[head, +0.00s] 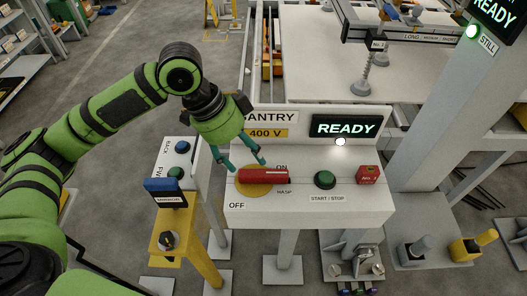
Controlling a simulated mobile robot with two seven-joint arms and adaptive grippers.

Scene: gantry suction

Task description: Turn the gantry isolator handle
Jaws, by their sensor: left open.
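The isolator handle (264,176) is a red bar lying sideways across a yellow disc (246,187) on the grey gantry panel (330,210). ON is printed above its right part and OFF below left of the disc; HASP is printed below its right end. My left gripper (246,166) is open above the left part of the handle, its teal fingers pointing down. One fingertip is close to the handle's top edge; I cannot tell whether it touches. My right gripper is not in view.
The READY display (345,126) stands behind. A yellow post (172,233) and a button box (178,160) stand at left.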

